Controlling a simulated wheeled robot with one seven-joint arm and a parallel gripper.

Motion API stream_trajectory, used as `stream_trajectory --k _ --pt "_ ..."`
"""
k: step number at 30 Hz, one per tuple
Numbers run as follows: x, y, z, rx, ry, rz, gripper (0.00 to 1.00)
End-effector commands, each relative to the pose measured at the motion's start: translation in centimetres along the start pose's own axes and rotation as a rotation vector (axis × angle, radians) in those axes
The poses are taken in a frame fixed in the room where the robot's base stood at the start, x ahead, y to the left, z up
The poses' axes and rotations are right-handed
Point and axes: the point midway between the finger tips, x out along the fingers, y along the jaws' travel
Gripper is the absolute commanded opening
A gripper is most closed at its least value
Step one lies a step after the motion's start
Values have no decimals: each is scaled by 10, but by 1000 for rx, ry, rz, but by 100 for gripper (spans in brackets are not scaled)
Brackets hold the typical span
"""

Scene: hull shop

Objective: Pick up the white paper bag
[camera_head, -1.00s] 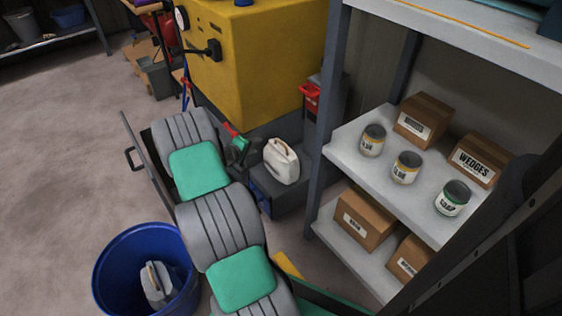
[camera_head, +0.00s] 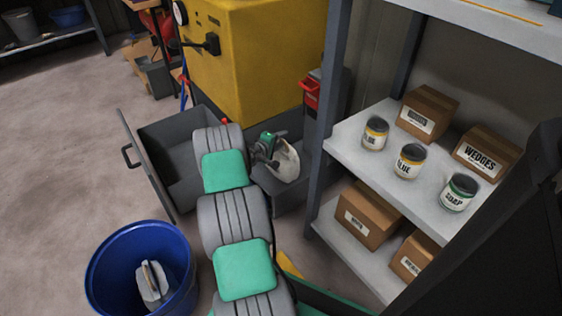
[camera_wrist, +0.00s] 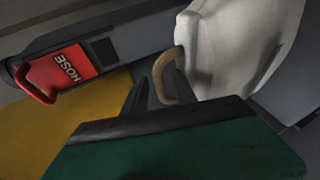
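The white paper bag (camera_head: 287,164) stands upright on a dark grey surface beside the yellow machine. In the wrist view the bag (camera_wrist: 235,45) fills the upper right, and its tan looped handle (camera_wrist: 160,70) curves toward my fingers. My gripper (camera_head: 268,152) is at the bag's upper left side and partly covers it. In the wrist view my gripper (camera_wrist: 160,92) has its two dark fingers apart, with the handle's loop showing between them. I see no finger pressing on the handle.
An open grey drawer (camera_head: 165,130) juts out left of my arm. A blue bin (camera_head: 105,270) holding a grey object with a tan handle (camera_head: 152,284) stands in front. Shelves with cans and cartons (camera_head: 340,150) stand right.

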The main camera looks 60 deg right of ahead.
Motion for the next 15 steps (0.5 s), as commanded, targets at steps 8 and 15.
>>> stream_trajectory --k 8,15 --pt "0 0 0 0 0 0 10" --pt "0 0 0 0 0 0 0"
